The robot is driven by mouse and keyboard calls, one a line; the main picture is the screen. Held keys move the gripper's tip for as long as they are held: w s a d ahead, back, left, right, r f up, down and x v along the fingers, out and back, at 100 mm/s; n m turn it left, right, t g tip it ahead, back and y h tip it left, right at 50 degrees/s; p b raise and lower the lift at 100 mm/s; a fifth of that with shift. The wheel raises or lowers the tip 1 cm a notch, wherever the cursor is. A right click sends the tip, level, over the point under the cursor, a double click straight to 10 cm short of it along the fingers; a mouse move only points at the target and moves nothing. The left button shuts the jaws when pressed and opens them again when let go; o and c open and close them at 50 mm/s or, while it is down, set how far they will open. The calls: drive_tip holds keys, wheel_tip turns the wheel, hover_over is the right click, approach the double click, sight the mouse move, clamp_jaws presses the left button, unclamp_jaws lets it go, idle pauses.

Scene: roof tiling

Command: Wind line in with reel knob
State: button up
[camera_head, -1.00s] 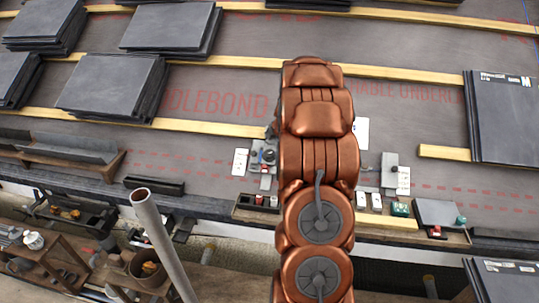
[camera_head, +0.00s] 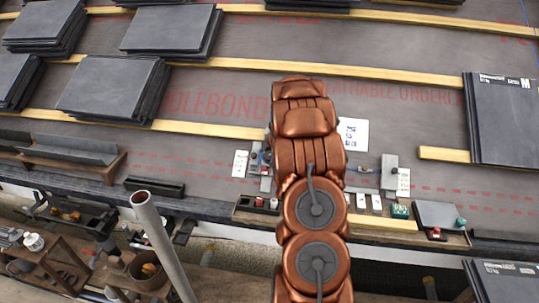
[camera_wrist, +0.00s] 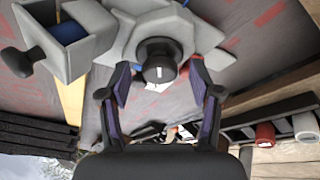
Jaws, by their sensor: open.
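A black knob (camera_wrist: 158,68) with a white mark stands on a grey reel body (camera_wrist: 120,40) in the wrist view. My gripper (camera_wrist: 160,84) is open, with one finger on each side of the knob's near end. I cannot tell whether either finger touches it. In the head view my arm hides the gripper and most of the reel. A small grey and blue part (camera_head: 256,158) shows left of the arm. A grey bracket (camera_head: 390,168) stands right of the arm, with a short blue piece beside it.
A printed white sheet (camera_head: 353,134) lies right of my arm. A slate stack (camera_head: 113,87) and wooden battens (camera_head: 215,131) cover the roof. A wooden tray (camera_head: 257,205) with small red and white items sits at the roof's lower edge; red and white cylinders (camera_wrist: 265,133) show in the wrist view.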

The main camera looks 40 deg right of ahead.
drive_tip(key=c, duration=1.1)
drive_tip(key=shift+c, duration=0.2)
drive_tip(key=shift+f+b, duration=0.15)
drive_tip(key=shift+b, duration=0.45)
